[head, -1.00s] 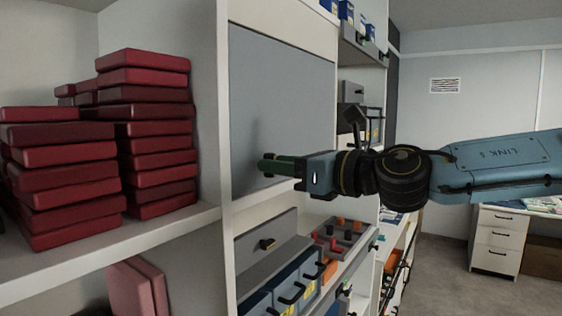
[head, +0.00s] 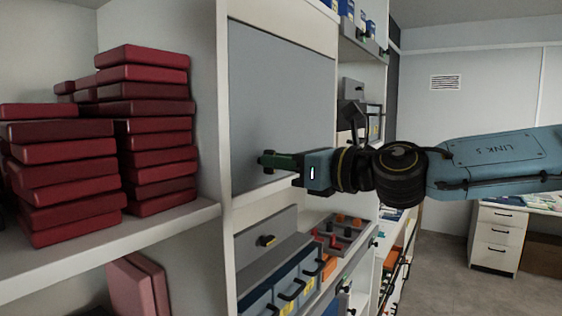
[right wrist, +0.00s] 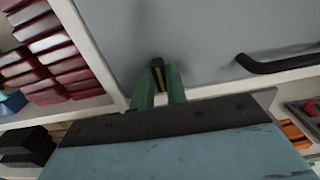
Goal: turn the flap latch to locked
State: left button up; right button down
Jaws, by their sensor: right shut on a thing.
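The grey flap (head: 285,105) closes a shelf compartment in the middle of the head view. My right gripper (head: 264,161) reaches in from the right to the lower left part of the flap. In the right wrist view its two green fingers (right wrist: 158,88) are shut on the small dark latch (right wrist: 157,64), which has a yellowish strip. In the head view the fingers hide most of the latch, so its exact angle is hard to tell. My left gripper is not in view.
A dark bar handle (right wrist: 275,66) sits on the flap to the right of the latch in the wrist view. Stacked dark red boxes (head: 155,125) fill the shelf at left. Below the flap are blue bins with handles (head: 290,285) and a grey tray (head: 345,232) of small parts.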

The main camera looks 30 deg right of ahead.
jog(key=shift+d+f+m+b, duration=0.1)
jog(key=shift+m+b, duration=0.1)
jog(key=shift+m, duration=4.25)
jog(key=shift+d+f+m+b, duration=0.1)
jog(key=shift+m+b, duration=0.1)
jog(key=shift+m, duration=4.25)
jog(key=shift+w, duration=0.1)
jog(key=c, duration=1.4)
grip_release()
